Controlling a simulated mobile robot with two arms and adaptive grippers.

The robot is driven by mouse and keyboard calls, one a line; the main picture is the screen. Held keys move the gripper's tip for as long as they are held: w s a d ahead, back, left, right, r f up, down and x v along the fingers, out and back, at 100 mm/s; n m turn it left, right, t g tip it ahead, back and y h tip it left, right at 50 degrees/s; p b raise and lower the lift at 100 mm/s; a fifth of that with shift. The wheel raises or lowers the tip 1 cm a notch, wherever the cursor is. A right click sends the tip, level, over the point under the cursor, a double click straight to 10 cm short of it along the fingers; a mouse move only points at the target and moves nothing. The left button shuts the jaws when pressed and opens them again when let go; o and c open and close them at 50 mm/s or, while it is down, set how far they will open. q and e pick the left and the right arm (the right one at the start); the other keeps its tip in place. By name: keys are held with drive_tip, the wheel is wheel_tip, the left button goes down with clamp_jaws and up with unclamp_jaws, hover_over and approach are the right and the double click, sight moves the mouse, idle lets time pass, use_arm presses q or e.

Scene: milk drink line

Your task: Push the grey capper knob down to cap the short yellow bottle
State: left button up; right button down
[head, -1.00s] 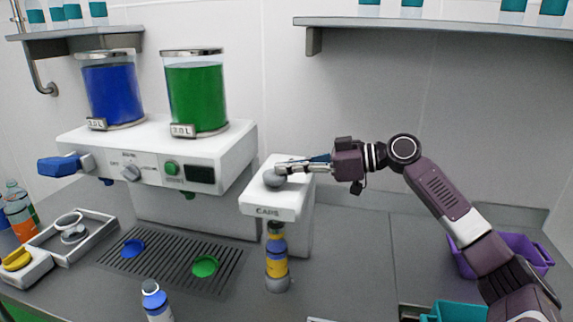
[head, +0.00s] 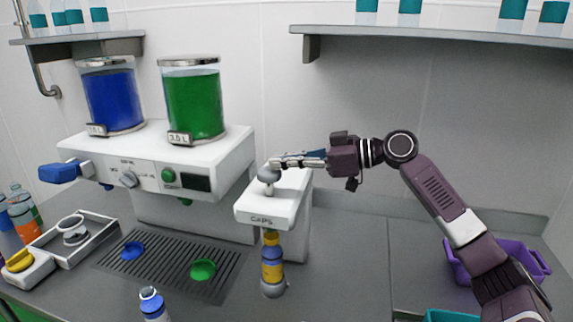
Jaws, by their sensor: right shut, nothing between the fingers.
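The grey capper knob (head: 268,175) stands on its stem on top of the white capper (head: 268,207) marked CAPS. The short yellow bottle (head: 272,268) is upright under the capper's head, on a grey round seat, its top close beneath the head. My right gripper (head: 277,163) is shut and empty, level, with its fingertips at the top of the knob. I cannot tell whether they touch it. My left gripper is not in view.
The white dispenser (head: 165,165) with blue and green tanks stands left of the capper. A purple bin (head: 520,262) sits at the right. The grey counter between capper and bin is mostly clear.

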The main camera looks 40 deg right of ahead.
drive_tip(key=b+v, duration=0.4)
drive_tip(key=v, duration=0.6)
drive_tip(key=shift+b, duration=0.4)
drive_tip(key=shift+r, duration=0.2)
